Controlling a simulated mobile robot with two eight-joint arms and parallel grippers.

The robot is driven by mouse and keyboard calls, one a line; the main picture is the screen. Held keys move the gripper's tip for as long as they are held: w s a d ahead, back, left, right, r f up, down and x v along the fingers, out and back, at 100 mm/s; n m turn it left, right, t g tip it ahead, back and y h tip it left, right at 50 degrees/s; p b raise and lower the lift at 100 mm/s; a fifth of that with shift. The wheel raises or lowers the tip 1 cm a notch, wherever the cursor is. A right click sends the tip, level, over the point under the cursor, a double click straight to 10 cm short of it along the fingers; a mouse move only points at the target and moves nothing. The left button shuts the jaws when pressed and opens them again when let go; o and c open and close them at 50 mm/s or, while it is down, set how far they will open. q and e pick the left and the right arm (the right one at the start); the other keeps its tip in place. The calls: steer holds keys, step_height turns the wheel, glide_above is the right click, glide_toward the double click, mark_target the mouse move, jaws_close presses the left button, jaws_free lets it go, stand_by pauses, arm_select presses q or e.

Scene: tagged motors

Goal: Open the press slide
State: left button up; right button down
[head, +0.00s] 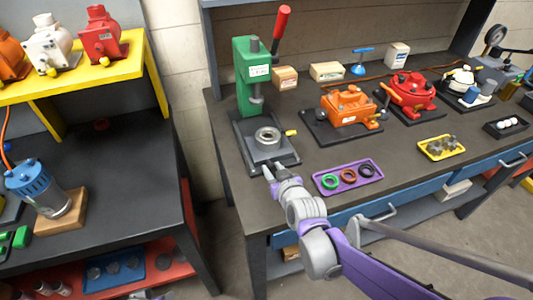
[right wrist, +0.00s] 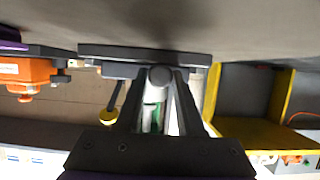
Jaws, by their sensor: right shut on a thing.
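The green press (head: 252,85) with a red lever handle (head: 282,22) stands on the near left of the workbench. Its slide, a dark plate, lies on the black base (head: 284,160) and carries a metal ring part (head: 267,135). My right gripper (head: 270,173) is at the front edge of the press plate. In the right wrist view, the fingers are shut on a round dark knob (right wrist: 160,77) at the plate's front. The plate's edge (right wrist: 100,52) runs just beyond the fingertips. How far the slide is out is hard to tell. My left gripper is not in view.
A purple tray (head: 322,182) with several coloured rings lies right of the press. Orange (head: 347,104) and red (head: 411,91) motors stand farther right. A yellow parts tray (head: 427,156) is near the bench front. A yellow-topped shelf (head: 90,75) is at left, beyond a gap.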

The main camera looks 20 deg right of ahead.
steer(key=shift+s, duration=0.4)
steer(key=c, duration=0.6)
jaws_free()
steer(key=shift+o, duration=0.2)
steer(key=shift+s, duration=0.1)
steer(key=p+v, duration=0.2)
steer(key=v, duration=0.8)
steer(key=shift+s+r, duration=0.15)
steer(key=shift+s, duration=0.1)
